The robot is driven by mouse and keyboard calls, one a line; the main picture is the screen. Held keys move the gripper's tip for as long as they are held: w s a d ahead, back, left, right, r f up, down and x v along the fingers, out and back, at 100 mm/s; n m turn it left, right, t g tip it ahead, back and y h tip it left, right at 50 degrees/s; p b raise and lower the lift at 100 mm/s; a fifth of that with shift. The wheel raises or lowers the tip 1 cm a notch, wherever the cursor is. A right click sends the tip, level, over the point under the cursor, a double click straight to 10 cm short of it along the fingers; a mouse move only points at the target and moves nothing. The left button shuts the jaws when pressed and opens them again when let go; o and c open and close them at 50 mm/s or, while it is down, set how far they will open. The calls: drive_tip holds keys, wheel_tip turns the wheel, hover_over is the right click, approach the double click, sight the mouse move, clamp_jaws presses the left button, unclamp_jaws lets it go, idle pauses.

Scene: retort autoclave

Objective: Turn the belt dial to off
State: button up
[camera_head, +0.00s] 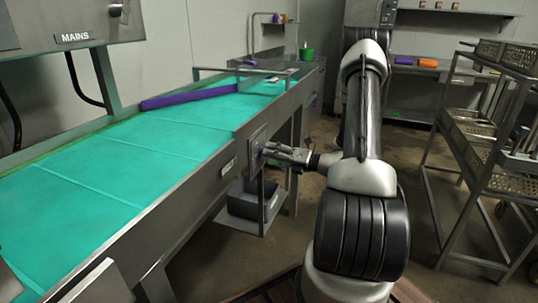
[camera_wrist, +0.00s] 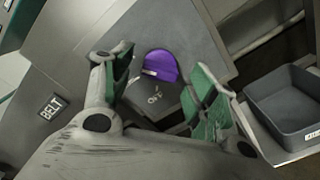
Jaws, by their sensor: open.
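The belt dial (camera_wrist: 160,66) is a purple round knob on a grey plate (camera_head: 257,139) at the side of the conveyor. An "OFF" mark shows just below the knob in the wrist view, and a light pointer mark sits on the knob's lower left. A "BELT" label (camera_wrist: 53,107) is to its left. My gripper (camera_wrist: 160,84) is open, its green-padded fingers on either side of the dial. In the head view my gripper (camera_head: 268,151) reaches the plate from the right, and the dial is mostly hidden there. I cannot tell whether the fingers touch the knob.
The conveyor with its green belt (camera_head: 120,165) runs along the left, with a purple bar (camera_head: 188,97) across it. A grey bin (camera_head: 244,205) stands below the plate. A rack with baskets (camera_head: 480,150) is at the right. The floor between is mostly clear.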

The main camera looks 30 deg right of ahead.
drive_tip(key=shift+w+a, duration=0.45)
drive_tip(key=shift+w, duration=0.1)
drive_tip(key=c, duration=1)
